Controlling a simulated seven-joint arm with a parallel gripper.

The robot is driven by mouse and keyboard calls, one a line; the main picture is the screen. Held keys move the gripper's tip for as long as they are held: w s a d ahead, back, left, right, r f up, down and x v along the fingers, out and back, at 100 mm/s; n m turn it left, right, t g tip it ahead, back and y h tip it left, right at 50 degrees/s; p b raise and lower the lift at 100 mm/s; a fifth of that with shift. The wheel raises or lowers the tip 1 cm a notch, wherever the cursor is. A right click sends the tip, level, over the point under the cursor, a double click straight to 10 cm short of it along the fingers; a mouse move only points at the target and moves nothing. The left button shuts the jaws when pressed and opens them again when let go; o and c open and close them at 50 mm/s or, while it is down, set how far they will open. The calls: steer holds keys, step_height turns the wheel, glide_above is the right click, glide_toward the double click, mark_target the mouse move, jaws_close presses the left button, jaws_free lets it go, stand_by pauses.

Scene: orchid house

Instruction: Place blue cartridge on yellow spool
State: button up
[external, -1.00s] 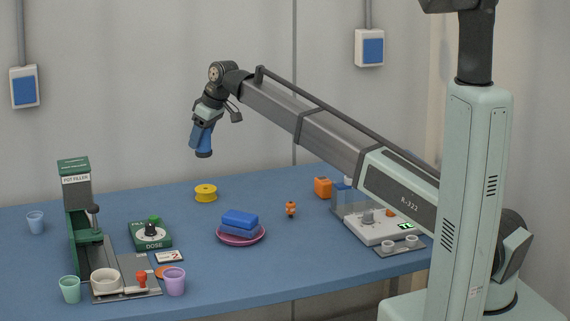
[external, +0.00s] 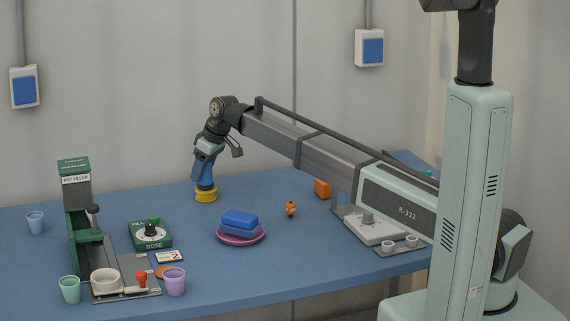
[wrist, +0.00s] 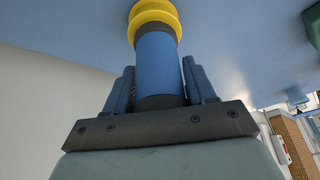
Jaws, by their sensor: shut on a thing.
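The blue cartridge (external: 205,184) is a blue cylinder with dark ends. It is held between the two fingers of my gripper (external: 204,174), which also shows in the wrist view (wrist: 159,75). The yellow spool (external: 206,196) stands on the blue table directly under the cartridge. In the wrist view, the cartridge (wrist: 158,58) has its dark far end against the middle of the spool (wrist: 152,10), roughly centred. They look to be touching, but I cannot tell whether the spool bears the cartridge's weight. The cartridge is near upright, leaning slightly in the external view.
A green dose box (external: 150,236) and pot filler (external: 75,200) stand to the left. A small orange figure (external: 291,209) is to the right. Table around the spool is clear.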

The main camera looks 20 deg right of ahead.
steer(key=o, duration=1)
steer(key=shift+f, duration=0.1)
steer(key=v, duration=1.2)
